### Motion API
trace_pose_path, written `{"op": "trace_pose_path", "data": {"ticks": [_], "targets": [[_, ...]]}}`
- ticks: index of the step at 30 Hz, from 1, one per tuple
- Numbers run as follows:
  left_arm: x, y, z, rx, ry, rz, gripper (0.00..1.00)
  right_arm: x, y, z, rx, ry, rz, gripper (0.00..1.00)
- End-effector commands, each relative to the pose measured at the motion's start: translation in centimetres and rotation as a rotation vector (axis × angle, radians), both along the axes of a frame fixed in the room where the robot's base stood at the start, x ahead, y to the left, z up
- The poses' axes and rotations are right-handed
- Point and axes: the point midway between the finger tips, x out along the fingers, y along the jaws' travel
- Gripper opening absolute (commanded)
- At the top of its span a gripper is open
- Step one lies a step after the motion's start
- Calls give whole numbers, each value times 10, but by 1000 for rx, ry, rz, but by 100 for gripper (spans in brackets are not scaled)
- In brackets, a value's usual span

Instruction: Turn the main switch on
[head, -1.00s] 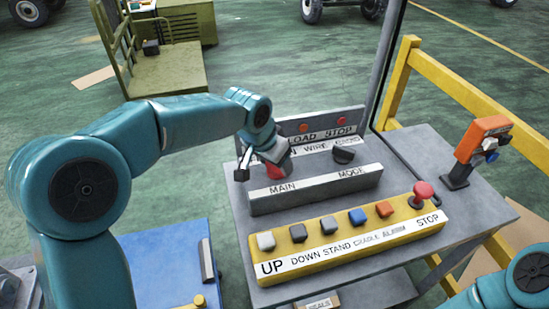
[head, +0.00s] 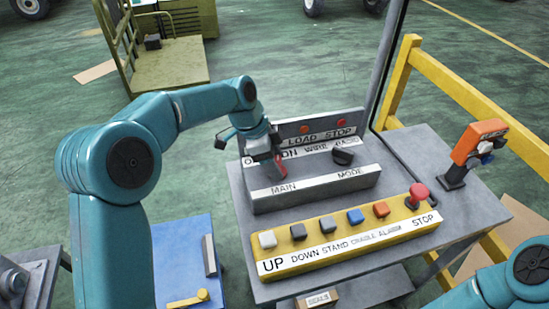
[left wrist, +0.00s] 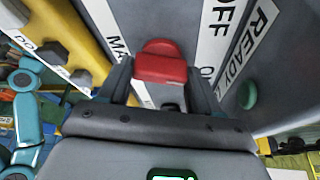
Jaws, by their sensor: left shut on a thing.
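The main switch is a red handle (head: 282,171) on the grey panel (head: 330,190) above the word MAIN. In the left wrist view the red handle (left wrist: 160,66) sits between my two fingers, and a white label with OFF stands beside it. My left gripper (head: 275,160) is shut on the handle from above and hides most of it in the head view. My right gripper is out of view; only part of that arm shows at the lower right.
A black MODE knob (head: 343,156) is to the right on the same panel. In front is a yellow button box (head: 350,236) with several buttons and a red STOP knob (head: 419,192). An orange-handled device (head: 474,142) stands at the right. A green button (left wrist: 247,94) shows in the left wrist view.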

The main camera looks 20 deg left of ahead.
Motion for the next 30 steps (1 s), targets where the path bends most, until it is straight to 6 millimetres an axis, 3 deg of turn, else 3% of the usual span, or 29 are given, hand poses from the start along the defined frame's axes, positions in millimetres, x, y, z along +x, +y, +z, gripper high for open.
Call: {"op": "trace_pose_path", "data": {"ticks": [15,30], "targets": [[2,-2,0,-2,3,-393,33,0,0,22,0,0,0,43],[2,-2,-2,-2,3,-506,33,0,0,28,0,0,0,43]]}}
